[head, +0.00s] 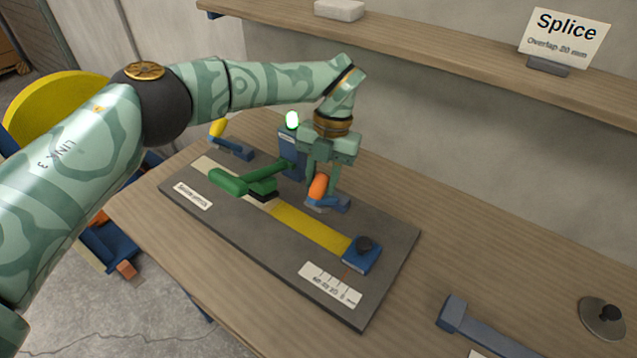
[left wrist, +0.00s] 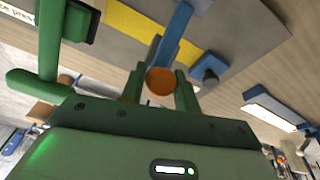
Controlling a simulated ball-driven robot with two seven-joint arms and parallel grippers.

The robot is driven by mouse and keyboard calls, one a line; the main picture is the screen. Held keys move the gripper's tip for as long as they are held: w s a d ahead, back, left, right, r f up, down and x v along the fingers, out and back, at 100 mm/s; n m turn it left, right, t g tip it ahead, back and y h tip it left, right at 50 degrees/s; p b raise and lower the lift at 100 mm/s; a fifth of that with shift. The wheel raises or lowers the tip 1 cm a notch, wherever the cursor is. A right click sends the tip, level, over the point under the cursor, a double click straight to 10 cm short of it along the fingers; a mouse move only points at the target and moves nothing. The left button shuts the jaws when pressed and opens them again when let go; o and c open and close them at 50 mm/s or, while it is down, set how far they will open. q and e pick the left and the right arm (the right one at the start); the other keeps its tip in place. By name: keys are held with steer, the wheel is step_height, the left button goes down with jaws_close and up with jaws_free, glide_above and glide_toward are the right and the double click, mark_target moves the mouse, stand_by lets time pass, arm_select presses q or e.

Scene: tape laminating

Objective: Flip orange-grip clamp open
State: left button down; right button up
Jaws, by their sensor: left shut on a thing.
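The orange-grip clamp has a blue body (head: 330,203) and an orange grip (head: 318,186). It sits at the far edge of the dark board, beside the yellow tape strip (head: 312,226). My left gripper (head: 322,182) reaches down from above and is shut on the orange grip. In the left wrist view the round end of the orange grip (left wrist: 160,80) lies between the two green fingers (left wrist: 160,90), with the blue clamp arm (left wrist: 175,35) beyond it. The fingers partly hide the grip. My right gripper is not in view.
A blue block with a black knob (head: 362,252) sits at the board's right end. Another clamp with a yellow grip (head: 218,128) is at the back left.

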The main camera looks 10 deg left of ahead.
arm_select(q)
steer(key=shift+w+d+r, duration=0.2)
steer(key=shift+w+d, duration=0.1)
steer(key=shift+w, duration=0.35)
steer(key=shift+w+b, duration=0.1)
steer(key=shift+b, duration=0.2)
steer(key=shift+d, duration=0.1)
